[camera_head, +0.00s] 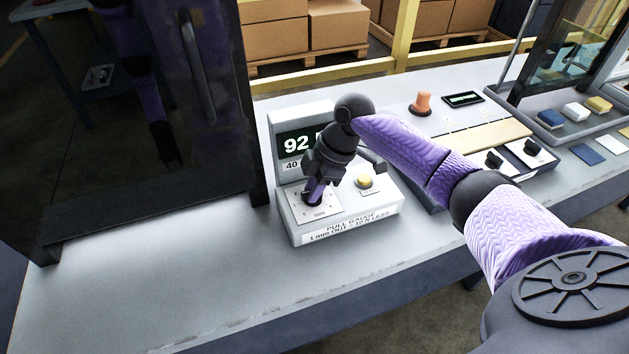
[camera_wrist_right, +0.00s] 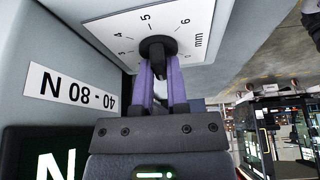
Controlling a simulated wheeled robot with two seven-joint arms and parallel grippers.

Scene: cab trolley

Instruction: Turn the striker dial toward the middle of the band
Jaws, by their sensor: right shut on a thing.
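The striker dial's black knob (camera_wrist_right: 157,46) sits on a white plate (camera_wrist_right: 125,35) marked with numbers, 4, 5 and 6 among them, and "mm". My right gripper (camera_wrist_right: 160,72) is shut on the knob, one purple finger on each side. In the head view my right gripper (camera_head: 316,195) points down at the dial plate (camera_head: 331,212) and hides the knob. The display (camera_head: 296,143) shows 92 in pale digits, with its right end hidden. The band label reads "40 - 80 N" in the wrist view (camera_wrist_right: 72,90). My left gripper is not in view.
The pull gauge (camera_head: 350,228) stands on a long grey bench (camera_head: 200,265). A yellow button (camera_head: 364,181) is right of the dial, close to my wrist. A dark glazed cabinet (camera_head: 185,110) stands at left. The bench front is clear.

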